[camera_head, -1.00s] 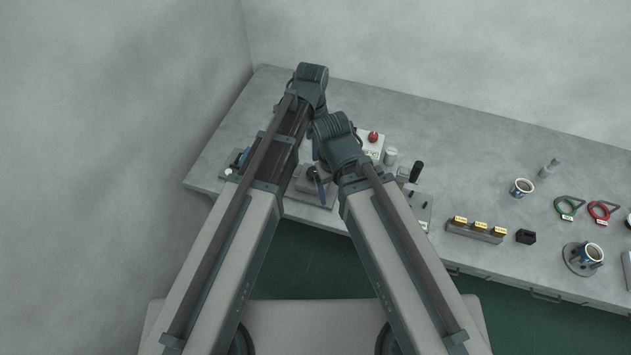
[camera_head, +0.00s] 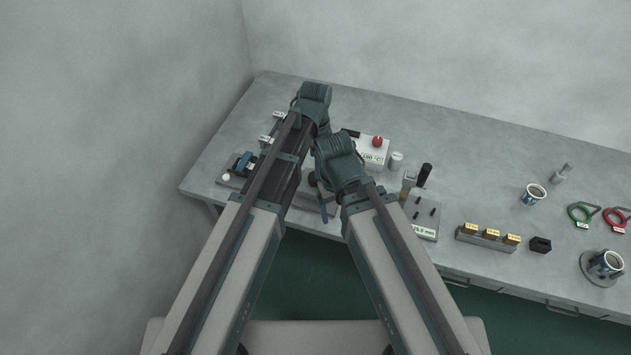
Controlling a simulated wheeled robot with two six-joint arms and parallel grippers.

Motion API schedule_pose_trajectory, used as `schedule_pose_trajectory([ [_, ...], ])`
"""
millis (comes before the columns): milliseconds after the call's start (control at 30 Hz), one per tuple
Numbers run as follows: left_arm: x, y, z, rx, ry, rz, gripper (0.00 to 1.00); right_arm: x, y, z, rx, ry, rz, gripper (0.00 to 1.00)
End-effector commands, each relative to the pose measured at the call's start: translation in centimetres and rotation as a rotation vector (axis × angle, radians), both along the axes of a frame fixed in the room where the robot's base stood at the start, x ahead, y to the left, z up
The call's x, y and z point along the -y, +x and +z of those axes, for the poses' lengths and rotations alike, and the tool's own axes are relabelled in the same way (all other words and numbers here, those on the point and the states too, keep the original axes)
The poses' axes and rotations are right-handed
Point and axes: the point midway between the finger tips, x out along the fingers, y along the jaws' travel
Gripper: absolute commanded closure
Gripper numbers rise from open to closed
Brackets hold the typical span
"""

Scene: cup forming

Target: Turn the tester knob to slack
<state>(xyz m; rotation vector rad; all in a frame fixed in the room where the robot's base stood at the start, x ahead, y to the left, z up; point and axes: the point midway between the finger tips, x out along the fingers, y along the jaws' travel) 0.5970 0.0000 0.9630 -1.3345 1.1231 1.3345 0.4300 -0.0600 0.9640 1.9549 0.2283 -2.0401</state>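My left arm (camera_head: 313,103) reaches over the left part of the bench, and my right arm (camera_head: 337,157) ends just in front of it. A small device with a blue part (camera_head: 244,161) and a white round end (camera_head: 226,177) sits left of my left arm. I cannot tell which one is the tester.
A plate with a black-handled tool (camera_head: 424,174) stands right of my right arm. Further right are a block rack (camera_head: 485,238), a black block (camera_head: 540,245), cups (camera_head: 534,194) and green and red ring tools (camera_head: 581,215). The back of the bench (camera_head: 440,125) is clear.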

Motion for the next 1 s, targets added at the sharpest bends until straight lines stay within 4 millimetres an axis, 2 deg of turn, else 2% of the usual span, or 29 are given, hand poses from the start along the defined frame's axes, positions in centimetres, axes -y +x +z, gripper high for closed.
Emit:
schedule_pose_trajectory([
  [33, 0.0, 0.0, -1.5, 0.000, 0.000, 0.000, 0.14, 0.0, 0.0, -1.5, 0.000, 0.000, 0.000, 0.14],
  [400, 0.0, 0.0, -6.4, 0.000, 0.000, 0.000, 0.14, 0.0, 0.0, -6.4, 0.000, 0.000, 0.000, 0.14],
  [567, 0.0, 0.0, -7.3, 0.000, 0.000, 0.000, 0.14, 0.0, 0.0, -7.3, 0.000, 0.000, 0.000, 0.14],
  [867, 0.0, 0.0, -7.2, 0.000, 0.000, 0.000, 0.14, 0.0, 0.0, -7.2, 0.000, 0.000, 0.000, 0.14],
  [1000, 0.0, 0.0, -7.2, 0.000, 0.000, 0.000, 0.37, 0.0, 0.0, -7.2, 0.000, 0.000, 0.000, 0.14],
])
